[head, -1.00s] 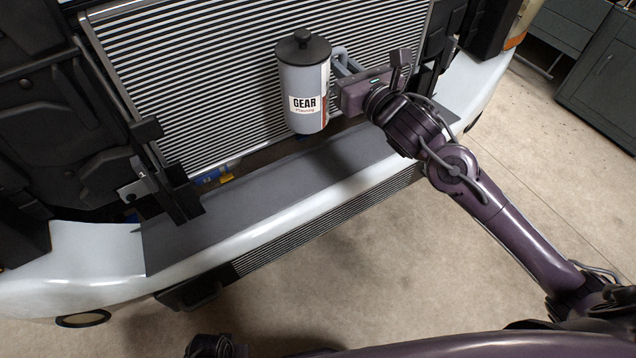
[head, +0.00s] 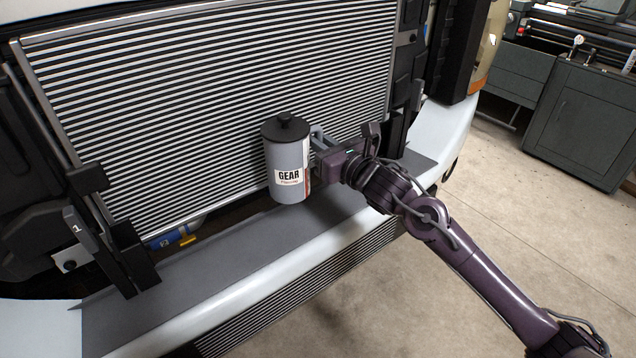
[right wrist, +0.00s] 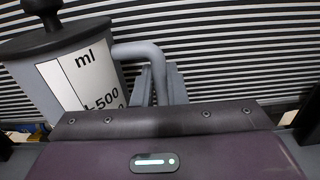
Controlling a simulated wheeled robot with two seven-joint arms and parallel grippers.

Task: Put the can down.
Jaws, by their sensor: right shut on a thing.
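The can (head: 286,160) is a grey cylinder with a black knobbed lid and a white label reading GEAR. It is upright in front of the finned radiator, over the dark ledge (head: 235,240) on the bumper; I cannot tell whether its base touches the ledge. My right gripper (head: 320,142) comes from the right and is shut on the can's handle. In the right wrist view the can (right wrist: 62,75) shows at the left with ml markings, and its grey handle (right wrist: 140,52) runs to the fingers (right wrist: 158,85). My left gripper is not in view.
The radiator (head: 200,90) stands right behind the can. A black bracket (head: 120,245) marked 1 stands at the ledge's left end. A blue part with a yellow piece (head: 175,238) shows below the radiator. The ledge is bare left of the can. Dark cabinets (head: 580,115) stand at the back right.

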